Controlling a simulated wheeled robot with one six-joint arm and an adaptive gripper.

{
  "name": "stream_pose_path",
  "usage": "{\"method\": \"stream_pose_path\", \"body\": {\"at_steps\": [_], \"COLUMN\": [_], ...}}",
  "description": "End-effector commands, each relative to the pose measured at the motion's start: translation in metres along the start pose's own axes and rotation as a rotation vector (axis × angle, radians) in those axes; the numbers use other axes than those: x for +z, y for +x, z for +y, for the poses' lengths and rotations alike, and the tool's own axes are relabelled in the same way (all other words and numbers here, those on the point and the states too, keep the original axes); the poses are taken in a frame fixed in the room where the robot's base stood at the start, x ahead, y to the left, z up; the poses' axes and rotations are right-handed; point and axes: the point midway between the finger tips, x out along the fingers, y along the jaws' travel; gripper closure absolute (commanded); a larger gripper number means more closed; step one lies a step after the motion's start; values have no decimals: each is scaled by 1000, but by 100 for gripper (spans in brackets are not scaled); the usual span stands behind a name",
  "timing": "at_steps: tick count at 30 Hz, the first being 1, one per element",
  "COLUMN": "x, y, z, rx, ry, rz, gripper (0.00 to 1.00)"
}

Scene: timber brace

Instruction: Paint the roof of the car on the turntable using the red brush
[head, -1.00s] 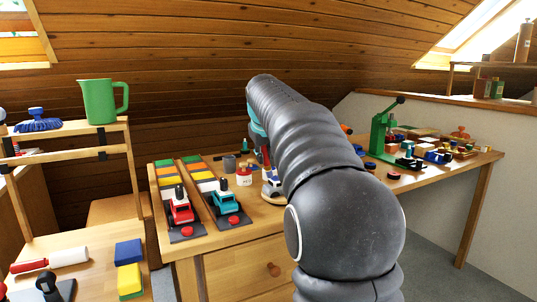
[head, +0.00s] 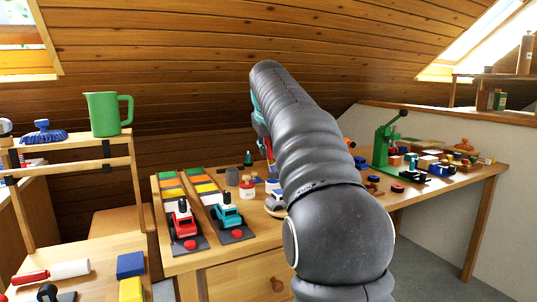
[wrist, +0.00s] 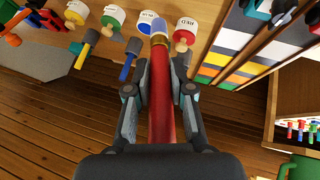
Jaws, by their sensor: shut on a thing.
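My gripper (wrist: 160,92) is shut on the red brush (wrist: 162,115), holding it by its red handle. In the wrist view its gold collar and pale bluish tip point toward the row of paint pots, overlapping the blue pot (wrist: 148,29). I cannot tell whether they touch. The red pot (wrist: 186,27) is just right of the tip. In the head view the brush (head: 269,150) shows beside my arm.
A green press (head: 386,145) and small parts occupy the bench's right.

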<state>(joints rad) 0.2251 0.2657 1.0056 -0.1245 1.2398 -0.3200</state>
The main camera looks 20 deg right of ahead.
Motion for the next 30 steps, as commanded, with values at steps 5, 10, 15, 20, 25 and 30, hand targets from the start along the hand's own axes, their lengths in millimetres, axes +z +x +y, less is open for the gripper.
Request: {"method": "stream_pose_path", "body": {"at_steps": [5, 10, 15, 20, 25, 30], "x": [-1, -1, -7, -14, -16, -16], "y": [-1, -1, -10, -20, -24, -25], "z": [0, 0, 4, 8, 9, 9], "rx": [0, 0, 0, 0, 0, 0], "ry": [0, 0, 0, 1, 1, 0], "rz": [0, 0, 1, 1, 0, 0], "gripper": [100, 100, 100, 100, 100, 100]}}
